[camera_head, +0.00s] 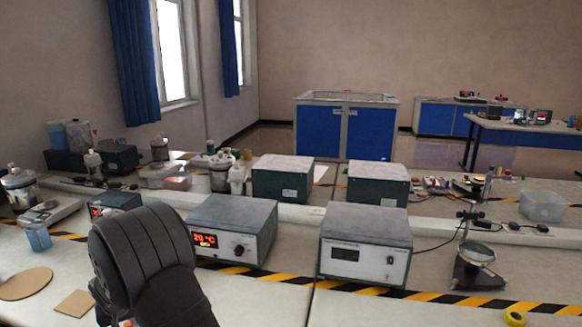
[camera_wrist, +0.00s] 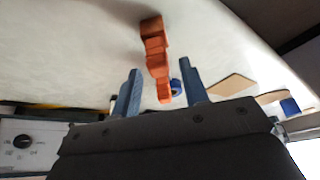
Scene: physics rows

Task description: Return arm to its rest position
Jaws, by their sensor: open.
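My gripper (camera_wrist: 159,64) shows in the wrist view with its two blue fingers spread apart. An orange-red stepped object (camera_wrist: 155,45) lies on the pale bench top in line with the gap between the fingers. Nothing is seen clamped between the fingers, and whether either finger touches the orange object I cannot tell. In the head view my dark arm (camera_head: 150,260) rises at the lower left over the front bench. My gripper is hidden there or below the picture edge.
Two instrument boxes, one with a red display (camera_head: 232,228) and one grey-fronted (camera_head: 366,243), stand right of my arm. A round tan disc (camera_head: 25,283), a square tan piece (camera_head: 75,303) and a blue cup (camera_head: 38,238) are left. A magnifier stand (camera_head: 478,265) stands at right.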

